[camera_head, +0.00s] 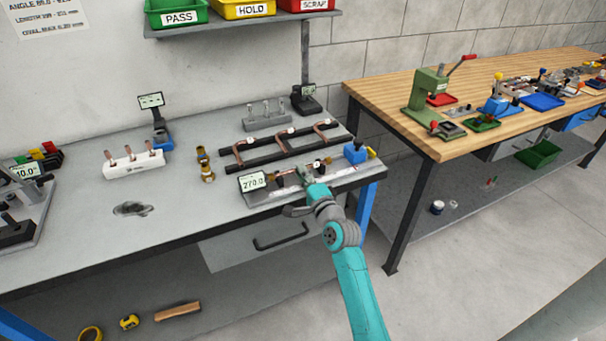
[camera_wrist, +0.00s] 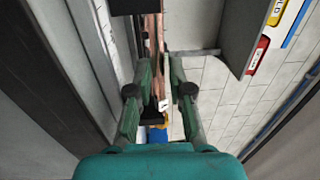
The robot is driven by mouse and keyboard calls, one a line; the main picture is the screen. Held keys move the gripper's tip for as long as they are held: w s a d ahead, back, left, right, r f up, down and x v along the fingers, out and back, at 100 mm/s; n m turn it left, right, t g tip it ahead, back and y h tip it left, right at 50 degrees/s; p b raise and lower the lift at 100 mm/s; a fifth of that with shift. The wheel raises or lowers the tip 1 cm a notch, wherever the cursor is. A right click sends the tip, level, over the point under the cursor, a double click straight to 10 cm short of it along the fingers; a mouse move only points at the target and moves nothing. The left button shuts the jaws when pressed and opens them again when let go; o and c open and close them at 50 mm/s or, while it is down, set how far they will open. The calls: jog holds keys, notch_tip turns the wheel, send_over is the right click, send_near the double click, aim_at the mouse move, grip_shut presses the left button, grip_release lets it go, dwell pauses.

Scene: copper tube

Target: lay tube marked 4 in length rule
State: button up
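The length rule lies along the front edge of the grey bench, with its display (camera_head: 254,183) reading 270.0 and a blue block (camera_head: 355,153) at its right end. A copper tube with a round white tag (camera_head: 317,163) is at the rule, beside my gripper (camera_head: 305,176). In the wrist view, the copper tube (camera_wrist: 154,50) runs between the two fingers of my gripper (camera_wrist: 159,66). The fingers stand apart on either side of it; whether both touch it is unclear. Whether the tube rests fully in the rule is hidden.
A black-railed rack (camera_head: 262,159) behind the rule holds several tagged copper tubes. Brass fittings (camera_head: 207,172) stand left of it. A white holder (camera_head: 134,163) with copper pieces stands farther left. Bare bench (camera_head: 190,210) lies at the front left. A shelf with bins (camera_head: 242,8) hangs above.

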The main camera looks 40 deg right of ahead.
jog(key=shift+o, duration=0.8)
jog(key=shift+f, duration=0.2)
jog(key=shift+f, duration=0.2)
jog(key=shift+s, duration=0.15)
jog(key=shift+s+a+f, duration=0.1)
jog(key=shift+s, duration=0.15)
jog(key=r+v, duration=0.1)
jog(key=v, duration=1)
jog(key=shift+s, duration=0.1)
